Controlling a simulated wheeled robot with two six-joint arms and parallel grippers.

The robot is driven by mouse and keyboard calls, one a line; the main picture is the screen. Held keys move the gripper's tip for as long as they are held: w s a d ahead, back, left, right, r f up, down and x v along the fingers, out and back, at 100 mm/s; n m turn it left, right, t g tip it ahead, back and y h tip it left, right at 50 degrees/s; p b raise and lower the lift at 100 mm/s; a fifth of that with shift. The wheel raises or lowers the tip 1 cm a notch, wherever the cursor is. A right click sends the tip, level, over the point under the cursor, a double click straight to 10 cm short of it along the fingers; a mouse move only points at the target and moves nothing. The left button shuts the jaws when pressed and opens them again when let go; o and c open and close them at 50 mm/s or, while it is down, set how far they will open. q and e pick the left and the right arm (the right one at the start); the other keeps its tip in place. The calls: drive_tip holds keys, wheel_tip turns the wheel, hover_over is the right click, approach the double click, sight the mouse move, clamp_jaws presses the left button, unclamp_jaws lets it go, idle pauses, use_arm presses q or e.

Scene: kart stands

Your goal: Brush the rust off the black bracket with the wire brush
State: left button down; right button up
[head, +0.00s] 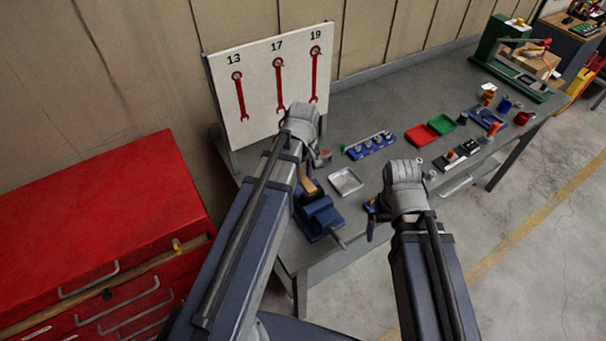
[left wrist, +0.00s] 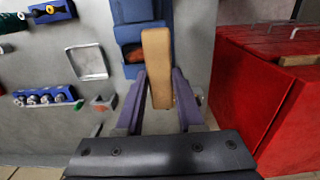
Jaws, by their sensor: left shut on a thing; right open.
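A wooden block-like piece, which looks like the wire brush (left wrist: 158,68), stands between the fingers of my left gripper (left wrist: 160,95) in the left wrist view. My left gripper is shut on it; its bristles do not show. Its tan end also shows in the head view (head: 309,185), close to the blue vise (head: 318,216). A dark part with a reddish-brown patch, likely the black bracket (left wrist: 133,71), sits at the vise (left wrist: 134,34), partly hidden behind the brush; I cannot tell if they touch. My right gripper (head: 372,212) is open over the bench's front edge.
A metal tray (head: 346,181) lies right of the vise. A blue socket holder (head: 371,146), red and green trays (head: 420,135) and small items stand farther along the bench. A wrench board (head: 262,85) stands behind; a red cabinet (head: 110,215) is at left.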

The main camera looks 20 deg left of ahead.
use_arm(q)
drive_tip(key=shift+r+p, duration=1.55)
drive_tip(key=shift+p, duration=0.05)
drive_tip(key=shift+f, duration=0.15)
